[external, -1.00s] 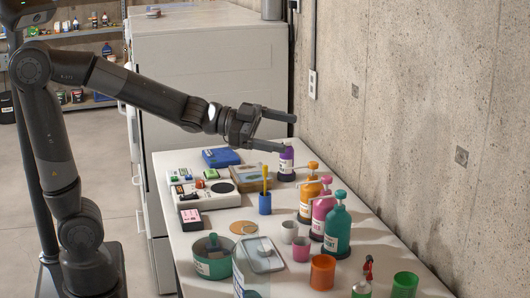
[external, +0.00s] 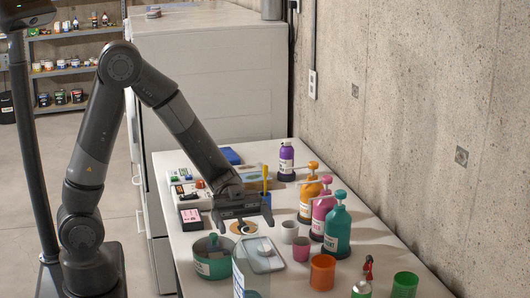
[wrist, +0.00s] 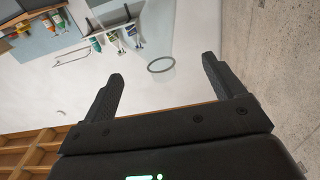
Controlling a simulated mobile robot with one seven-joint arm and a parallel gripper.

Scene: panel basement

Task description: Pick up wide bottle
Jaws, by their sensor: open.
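Several bottles stand upright along the wall side of the table: a teal pump bottle (external: 337,232), a pink pump bottle (external: 322,216), an orange pump bottle (external: 309,197) and a smaller purple bottle (external: 286,160). I cannot tell for certain which one is the wide bottle; the teal one looks the largest. My gripper (external: 244,226) is open and empty, pointing down over the table's middle, left of the pump bottles and apart from them. In the wrist view my gripper (wrist: 163,68) shows its two fingers spread, with a thin grey ring (wrist: 161,64) beyond them and no bottle between them.
A yellow-handled tool stands in a blue cup (external: 267,197) beside my gripper. A green pot (external: 212,263), a clear tray (external: 263,258), a pink cup (external: 301,249), an orange cup (external: 322,272) and a green cup (external: 404,285) crowd the front. The concrete wall (external: 430,110) bounds the right.

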